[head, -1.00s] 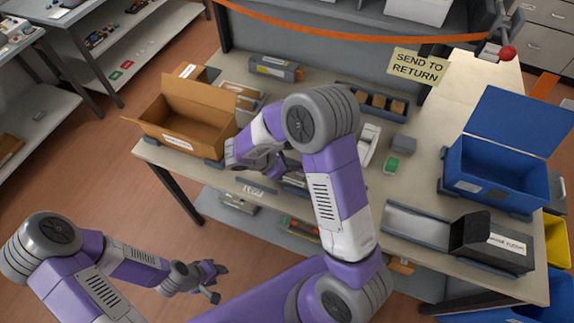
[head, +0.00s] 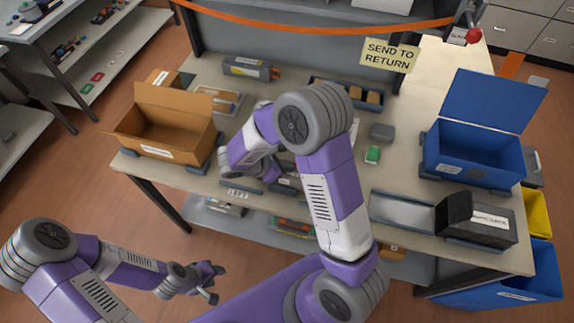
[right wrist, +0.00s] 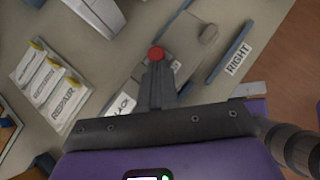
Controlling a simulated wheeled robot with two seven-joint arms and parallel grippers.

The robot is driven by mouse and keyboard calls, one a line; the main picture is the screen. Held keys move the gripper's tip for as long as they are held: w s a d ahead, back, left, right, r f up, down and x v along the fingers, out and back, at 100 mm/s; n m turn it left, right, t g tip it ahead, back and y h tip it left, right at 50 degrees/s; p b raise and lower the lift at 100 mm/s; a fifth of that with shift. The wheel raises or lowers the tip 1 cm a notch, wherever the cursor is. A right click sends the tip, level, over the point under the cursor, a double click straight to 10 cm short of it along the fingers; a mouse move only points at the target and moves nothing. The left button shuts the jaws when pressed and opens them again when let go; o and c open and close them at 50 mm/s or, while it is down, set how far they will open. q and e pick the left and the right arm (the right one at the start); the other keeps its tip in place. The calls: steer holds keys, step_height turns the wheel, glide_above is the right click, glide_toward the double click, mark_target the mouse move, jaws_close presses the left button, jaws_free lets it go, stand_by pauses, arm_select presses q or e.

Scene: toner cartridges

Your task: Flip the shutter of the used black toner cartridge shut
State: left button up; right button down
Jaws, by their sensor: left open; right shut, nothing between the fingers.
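My right gripper (right wrist: 155,88) is shut and empty in the right wrist view, low over the bench. A round red spot (right wrist: 156,53) shows right at its fingertips; I cannot tell whether they touch. A white label reading partly "LACK" (right wrist: 122,104) lies beside the fingers, partly covered by the gripper. The used black cartridge and its shutter cannot be made out clearly; in the head view my right arm covers much of that spot. My left gripper (head: 207,281) is open and empty, off the bench's front edge at lower left.
A "RIGHT" label (right wrist: 237,58) and "REPAIR" cards (right wrist: 62,98) flank my right gripper. An open cardboard box (head: 168,138) stands left, a grey cartridge (head: 250,67) behind. A blue lidded bin (head: 470,155) and black box (head: 480,219) stand right.

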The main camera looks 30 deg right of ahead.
steer(key=a+f+p+v, duration=0.1)
steer(key=v, duration=1.2)
steer(key=shift+a+f+p, duration=0.2)
steer(key=shift+a+p, duration=0.2)
